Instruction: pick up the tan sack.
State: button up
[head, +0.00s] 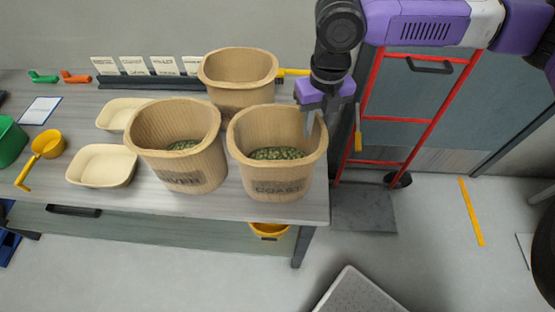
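Three tan, open-topped containers with a grained surface stand on the bench. They may be sacks, and I cannot tell which one the task means. The front right one (275,184) reads "COAST" and holds green beans or pellets. The front left one (190,168) has similar contents and a partly legible label. The third (238,98) stands behind them, and its contents are not visible. My gripper (318,122) points down at the right rim of the "COAST" container, overlapping it in this view. I cannot tell whether it touches the rim or how far apart its fingers are.
Two shallow cream trays (101,181), a yellow scoop (47,146), a green bin (10,142) and a clipboard (40,110) lie to the left. Label cards (134,66) stand behind. A red hand truck (432,120) stands right of the bench. A grey speckled object (358,292) is in front.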

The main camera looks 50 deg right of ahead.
grip_shut()
jog(key=shift+w+r, duration=0.1)
dwell(1.2)
